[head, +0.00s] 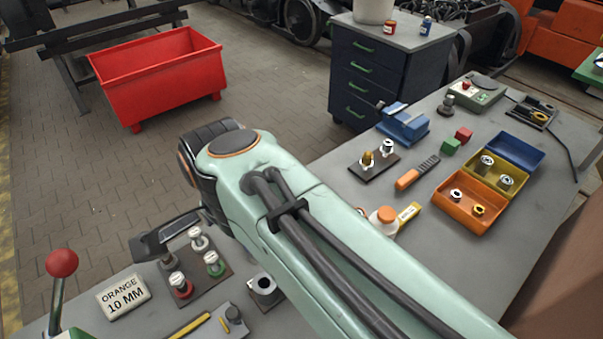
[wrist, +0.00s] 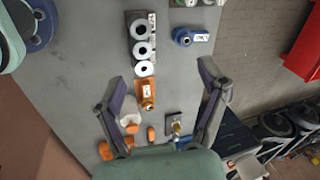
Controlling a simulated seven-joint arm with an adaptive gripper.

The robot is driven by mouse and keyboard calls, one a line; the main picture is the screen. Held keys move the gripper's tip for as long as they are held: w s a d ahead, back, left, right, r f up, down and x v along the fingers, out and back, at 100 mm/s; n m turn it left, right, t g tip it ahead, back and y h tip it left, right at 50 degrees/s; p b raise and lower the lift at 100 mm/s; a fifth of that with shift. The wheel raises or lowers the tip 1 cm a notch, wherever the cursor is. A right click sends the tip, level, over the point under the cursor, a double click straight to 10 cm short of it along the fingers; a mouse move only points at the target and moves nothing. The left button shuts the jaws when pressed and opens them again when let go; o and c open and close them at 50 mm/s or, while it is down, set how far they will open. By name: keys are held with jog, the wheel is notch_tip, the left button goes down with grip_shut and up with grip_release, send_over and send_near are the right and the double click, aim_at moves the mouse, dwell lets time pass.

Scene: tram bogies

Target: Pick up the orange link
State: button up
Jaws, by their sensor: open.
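In the wrist view an orange piece with a white label and a ring-like end (wrist: 147,94), which looks like the orange link, lies on the grey bench between my spread fingers, nearer the left one. I do not make it out in the head view, where my arm covers much of the bench. My gripper (wrist: 164,82) is open and empty, its fingers apart on either side of the orange piece. It also shows in the head view, partly hidden by my arm. A similar blue piece with a label (wrist: 190,37) lies farther up in the wrist view.
A card (head: 124,296) reads "ORANGE 10 MM". A red-knobbed lever (head: 61,265) rises at lower left. Orange (head: 466,222) and yellow bins and a blue vise (head: 403,124) occupy the right bench.

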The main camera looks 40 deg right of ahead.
jog(key=w+d+f+m+h, duration=0.2)
jog(key=w+d+f+m, duration=0.1)
jog(key=w+d+m, duration=1.2)
jog(key=s+d+f+m+g, duration=0.1)
jog(key=s+d+f+m, duration=0.1)
jog(key=d+f, duration=0.4)
jog(key=s+d+f+m+g+y, duration=0.1)
jog(key=s+d+f+m, duration=0.1)
jog(key=s+d+f, duration=0.3)
jog(key=s+d+f+m+g+y, duration=0.1)
jog(key=s+d+f+m, duration=0.1)
jog(key=s+d+f, duration=0.2)
jog(key=shift+d+f, duration=1.9)
jog(key=shift+f, duration=3.2)
jog(key=c, duration=1.3)
